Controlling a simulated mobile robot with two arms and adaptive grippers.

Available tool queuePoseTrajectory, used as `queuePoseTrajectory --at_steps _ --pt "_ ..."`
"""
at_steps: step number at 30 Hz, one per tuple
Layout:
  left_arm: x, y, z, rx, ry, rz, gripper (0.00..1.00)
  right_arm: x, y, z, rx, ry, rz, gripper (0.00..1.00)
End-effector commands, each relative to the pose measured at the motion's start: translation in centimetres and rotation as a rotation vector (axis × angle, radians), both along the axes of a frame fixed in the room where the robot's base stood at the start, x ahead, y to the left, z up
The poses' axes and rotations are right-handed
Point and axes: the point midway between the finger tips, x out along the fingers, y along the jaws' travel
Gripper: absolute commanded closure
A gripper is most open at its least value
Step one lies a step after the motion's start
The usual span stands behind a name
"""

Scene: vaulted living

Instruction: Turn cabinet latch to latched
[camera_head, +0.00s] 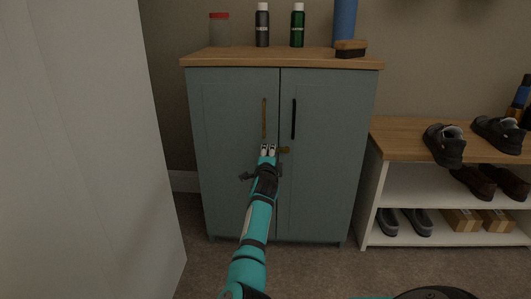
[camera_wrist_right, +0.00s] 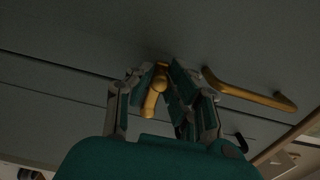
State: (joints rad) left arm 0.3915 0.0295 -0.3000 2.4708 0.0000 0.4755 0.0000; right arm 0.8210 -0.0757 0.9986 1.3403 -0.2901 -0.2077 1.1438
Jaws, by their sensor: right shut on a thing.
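The grey-blue cabinet (camera_head: 325,190) stands ahead with both doors closed. A small brass latch (camera_head: 284,150) sits by the seam between the doors, below the handles. My right gripper (camera_head: 268,150) is at the latch, partly covering it in the head view. In the right wrist view, the right gripper (camera_wrist_right: 160,72) is shut on the brass latch (camera_wrist_right: 153,98), whose rounded lever lies between the fingers. I cannot tell the latch's exact setting. My left gripper is not in view.
A brass handle (camera_head: 264,118) and a black handle (camera_head: 294,118) are above the latch. Bottles, a jar (camera_head: 219,30) and a brush (camera_head: 351,48) stand on top. A shoe bench (camera_head: 400,133) is at right; a pale panel (camera_head: 80,150) fills the left.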

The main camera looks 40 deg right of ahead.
Motion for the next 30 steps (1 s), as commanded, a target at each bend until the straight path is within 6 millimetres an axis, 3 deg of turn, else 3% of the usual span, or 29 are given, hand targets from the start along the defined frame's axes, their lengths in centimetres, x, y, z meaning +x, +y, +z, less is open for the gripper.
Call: queuePoseTrajectory --at_steps 17,18,22,30 --pt "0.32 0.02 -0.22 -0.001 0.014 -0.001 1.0 -0.11 -0.56 0.3 0.017 -0.025 -0.003 1.0" --pt "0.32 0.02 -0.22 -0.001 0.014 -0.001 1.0 -0.12 -0.56 0.3 0.017 -0.025 -0.003 0.79" --pt "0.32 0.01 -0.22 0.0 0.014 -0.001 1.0 -0.09 -0.51 0.26 0.017 -0.023 -0.002 0.62" --pt "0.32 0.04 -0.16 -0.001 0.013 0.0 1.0 -0.06 -0.39 0.16 0.017 -0.021 0.0 0.6"
